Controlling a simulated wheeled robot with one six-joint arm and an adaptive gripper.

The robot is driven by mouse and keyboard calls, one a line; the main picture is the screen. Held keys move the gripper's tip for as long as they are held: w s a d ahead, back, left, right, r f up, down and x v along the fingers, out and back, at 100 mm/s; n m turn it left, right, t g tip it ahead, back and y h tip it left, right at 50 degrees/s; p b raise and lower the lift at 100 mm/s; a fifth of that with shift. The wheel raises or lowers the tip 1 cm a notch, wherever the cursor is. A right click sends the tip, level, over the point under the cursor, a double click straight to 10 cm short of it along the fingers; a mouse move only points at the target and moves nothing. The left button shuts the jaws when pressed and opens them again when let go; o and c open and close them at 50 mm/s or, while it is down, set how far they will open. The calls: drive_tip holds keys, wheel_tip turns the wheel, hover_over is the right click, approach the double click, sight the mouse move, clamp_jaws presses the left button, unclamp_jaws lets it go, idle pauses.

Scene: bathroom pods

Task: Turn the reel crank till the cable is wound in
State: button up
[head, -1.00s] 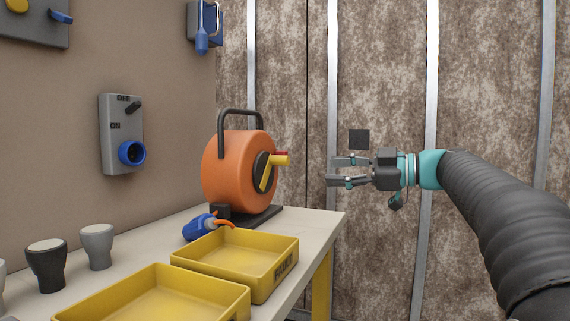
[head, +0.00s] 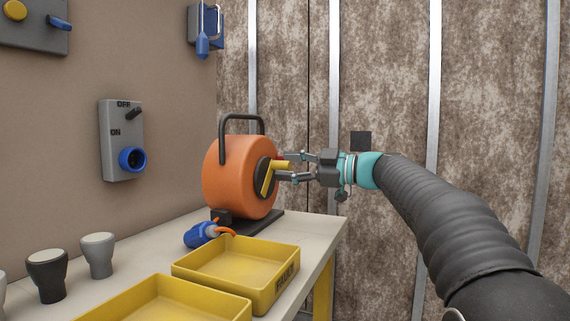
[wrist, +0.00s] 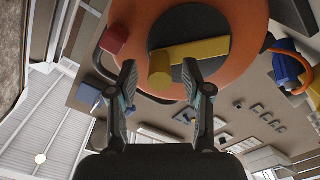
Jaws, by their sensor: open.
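The orange cable reel (head: 232,176) stands upright on a dark base on the bench, with a black carry handle on top. Its crank is a yellow arm (head: 267,180) on a black hub, with a yellow knob (wrist: 160,72). A red piece (wrist: 115,38) shows beside the crank. A blue plug (head: 200,235) on a short orange cable lies at the foot of the reel. My gripper (head: 285,167) is open at the crank side of the reel. In the wrist view its fingertips (wrist: 166,82) stand either side of the knob; I cannot tell whether they touch it.
Two yellow trays (head: 240,268) fill the bench front. Dark and grey knob-shaped pieces (head: 98,256) stand at left. A grey switch box (head: 121,141) with a blue socket is on the wall. Right of the bench is open.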

drive_tip(key=shift+w+a, duration=0.2)
drive_tip(key=shift+a, duration=0.4)
clamp_jaws()
drive_tip(key=shift+f+m, duration=0.1)
drive_tip(key=shift+m, duration=0.2)
